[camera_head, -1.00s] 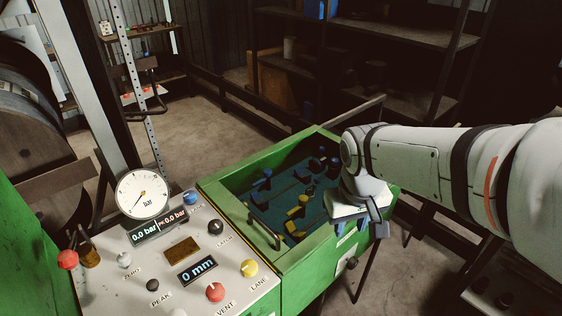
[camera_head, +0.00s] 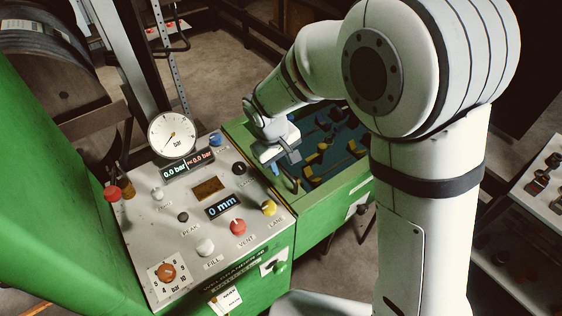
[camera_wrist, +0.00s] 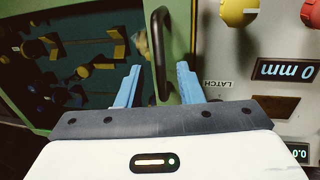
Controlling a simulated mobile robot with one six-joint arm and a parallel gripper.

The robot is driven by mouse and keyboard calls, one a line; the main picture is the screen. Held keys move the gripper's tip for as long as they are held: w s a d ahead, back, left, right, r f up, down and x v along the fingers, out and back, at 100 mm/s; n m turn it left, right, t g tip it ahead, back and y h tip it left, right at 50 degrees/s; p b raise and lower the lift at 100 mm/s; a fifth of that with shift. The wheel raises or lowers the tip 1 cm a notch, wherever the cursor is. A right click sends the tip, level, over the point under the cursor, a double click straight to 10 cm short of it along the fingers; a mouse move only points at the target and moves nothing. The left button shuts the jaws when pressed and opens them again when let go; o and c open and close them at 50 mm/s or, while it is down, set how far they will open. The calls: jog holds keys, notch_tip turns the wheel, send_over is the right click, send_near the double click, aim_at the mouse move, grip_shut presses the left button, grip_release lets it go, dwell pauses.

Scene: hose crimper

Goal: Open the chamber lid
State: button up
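The chamber lid (camera_head: 278,196) is a green frame around a dark see-through window, lying shut on the green cabinet. In the wrist view the lid's green frame (camera_wrist: 181,30) carries an upright black bar handle (camera_wrist: 160,60). The handle also shows in the head view (camera_head: 289,183), just below my gripper (camera_head: 284,158). In the wrist view my gripper (camera_wrist: 158,75) is open, its two blue fingers on either side of the handle. The handle appears between them, but I cannot tell how deep. The fingers do not press on it.
Left of the lid is a control panel (camera_head: 150,235) with a gauge (camera_head: 172,135), several knobs and a display reading 0 mm (camera_head: 223,206). Valves and fittings (camera_head: 325,145) show through the window. Shelving (camera_head: 535,190) stands at the right.

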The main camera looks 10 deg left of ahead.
jog(key=shift+w+d+f, duration=0.1)
jog(key=shift+f, duration=0.6)
grip_shut()
